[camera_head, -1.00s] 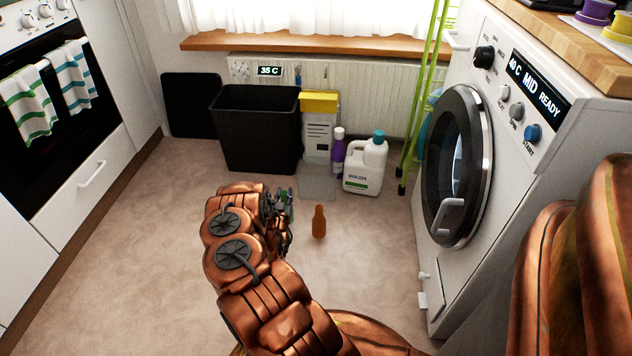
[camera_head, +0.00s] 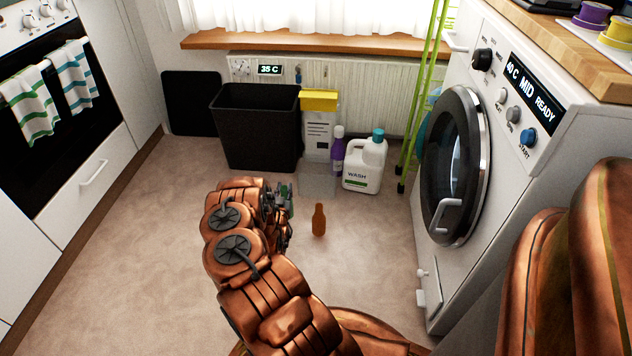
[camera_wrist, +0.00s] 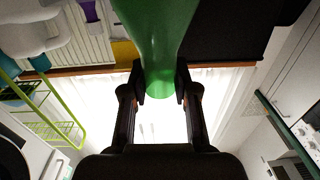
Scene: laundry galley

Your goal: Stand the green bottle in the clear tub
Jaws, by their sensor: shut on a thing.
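The green bottle (camera_wrist: 162,30) fills the top middle of the wrist view, between the two fingers. My gripper (camera_wrist: 160,84) is shut on it, with a finger touching each side. In the head view, a little of the green bottle (camera_head: 284,191) shows past my wrist, and the arm hides most of my gripper. The clear tub (camera_head: 317,180) stands on the floor in front of the yellow-topped box, faint and see-through. The bottle is in front and to the left of the tub in the picture and apart from it.
A brown bottle (camera_head: 319,220) stands on the floor just right of my gripper. Behind the tub are a black bin (camera_head: 258,130), a yellow-topped box (camera_head: 319,125), a purple bottle (camera_head: 338,152) and a white jug (camera_head: 364,165). The washing machine (camera_head: 500,140) is at right. Floor at left is clear.

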